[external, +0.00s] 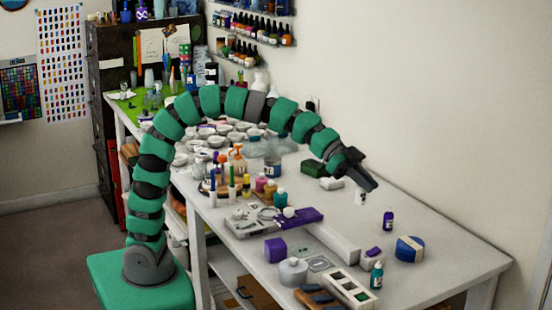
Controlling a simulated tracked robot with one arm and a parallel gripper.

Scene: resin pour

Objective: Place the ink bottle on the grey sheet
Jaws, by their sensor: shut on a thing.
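My gripper (368,184) is over the right part of the white table. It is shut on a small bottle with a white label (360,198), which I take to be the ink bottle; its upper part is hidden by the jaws. The bottle hangs roughly upright, seemingly above the tabletop. A flat grey piece (320,264), probably the grey sheet, lies nearer the front, below and left of my gripper in the picture. It is small here, with darker marks on it.
A purple bottle (388,220) stands right of the held bottle. A blue round item with a tan band (410,249), a teal bottle (376,275), a purple block (275,250) and a grey pot (293,271) are nearby. The table's right end is clear.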

